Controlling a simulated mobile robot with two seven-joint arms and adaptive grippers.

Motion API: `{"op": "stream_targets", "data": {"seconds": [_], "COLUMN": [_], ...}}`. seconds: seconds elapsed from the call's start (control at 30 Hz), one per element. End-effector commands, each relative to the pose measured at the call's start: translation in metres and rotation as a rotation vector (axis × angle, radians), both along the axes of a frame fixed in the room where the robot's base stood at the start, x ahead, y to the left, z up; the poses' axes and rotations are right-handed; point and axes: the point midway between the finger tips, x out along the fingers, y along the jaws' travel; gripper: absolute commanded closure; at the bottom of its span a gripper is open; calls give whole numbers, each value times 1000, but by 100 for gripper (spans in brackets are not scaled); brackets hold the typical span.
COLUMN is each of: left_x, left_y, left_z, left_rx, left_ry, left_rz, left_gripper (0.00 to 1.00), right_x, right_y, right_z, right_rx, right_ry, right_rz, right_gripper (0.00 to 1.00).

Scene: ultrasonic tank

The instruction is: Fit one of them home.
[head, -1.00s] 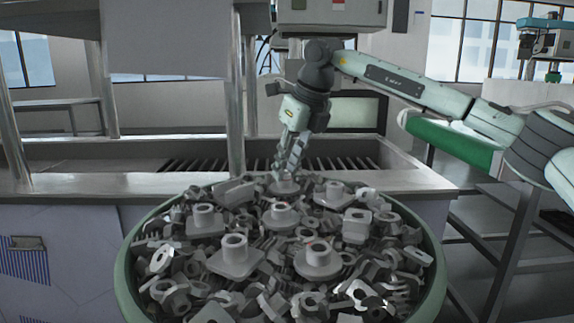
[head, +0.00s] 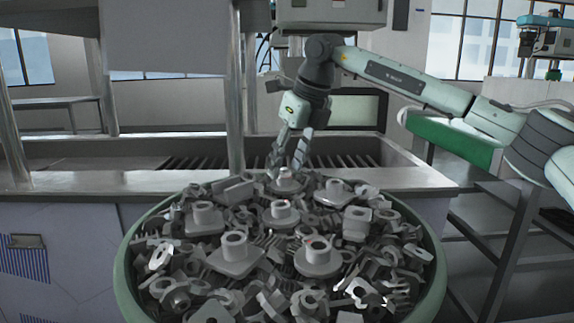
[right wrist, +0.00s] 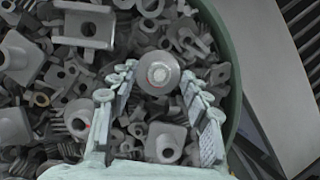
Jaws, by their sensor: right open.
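A round green-rimmed bin (head: 437,262) is heaped with grey metal parts, among them several flanged pieces with a raised hollow boss. A round flanged part (head: 286,183) lies at the far side of the heap; in the right wrist view it (right wrist: 158,73) shows from above, just beyond and between the fingertips. My right gripper (head: 288,168) is open over this part, pointing down; its two fingers (right wrist: 160,85) show spread in the right wrist view, with nothing held. Other bossed parts, a square-based one (head: 235,255) and a round one (head: 318,258), lie nearer. My left gripper is not in view.
Behind the bin is a metal tank with a broad rim (head: 100,182) and a slatted inside (head: 215,163). A metal post (head: 235,90) stands left of my right arm. A green-edged shelf (head: 452,142) lies under the arm at right.

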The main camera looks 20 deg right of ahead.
Motion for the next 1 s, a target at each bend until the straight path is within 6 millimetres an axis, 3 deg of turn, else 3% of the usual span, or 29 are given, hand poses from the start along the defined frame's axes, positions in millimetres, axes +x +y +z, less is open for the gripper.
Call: {"op": "stream_targets", "data": {"seconds": [0.5,0.7,1.0], "left_x": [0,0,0], "left_y": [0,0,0], "left_z": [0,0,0], "left_rx": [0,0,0], "left_ry": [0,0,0], "left_rz": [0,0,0], "left_gripper": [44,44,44], "right_x": [-34,-39,-40], "right_y": [-15,-18,-18], "right_z": [91,104,106], "right_rx": [0,0,-1], "right_ry": [-2,1,1], "right_rz": [0,0,1], "right_gripper": [52,52,52]}}
